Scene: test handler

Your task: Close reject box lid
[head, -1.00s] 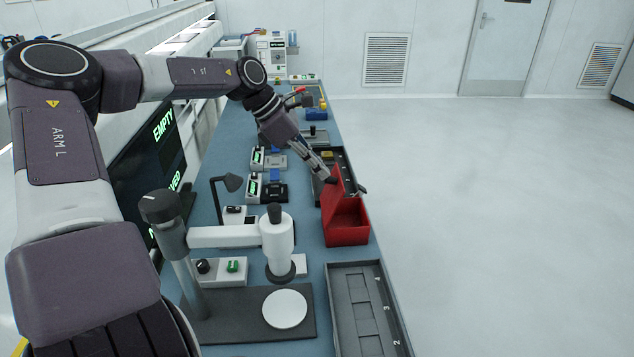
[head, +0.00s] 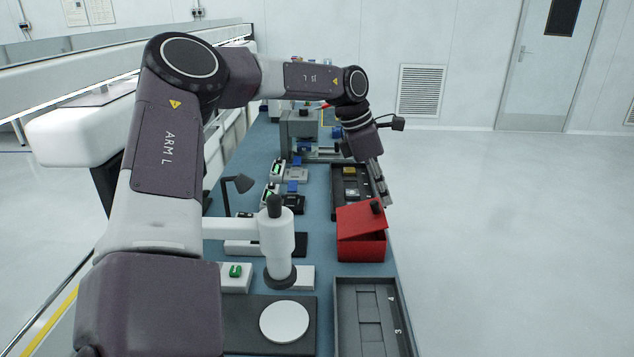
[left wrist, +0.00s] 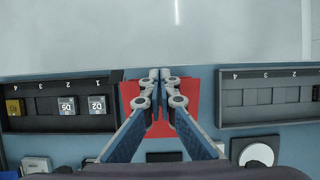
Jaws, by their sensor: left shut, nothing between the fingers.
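The red reject box (head: 361,250) stands near the right edge of the blue bench in the head view. My right gripper is not in view.
A grey slotted tray (head: 345,325) lies in front of the box. A dark tray (head: 338,190) with several chips lies behind it. A microscope-like stand (head: 276,240) with a white disc (head: 284,321) is left of the front tray. Open floor lies to the right.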

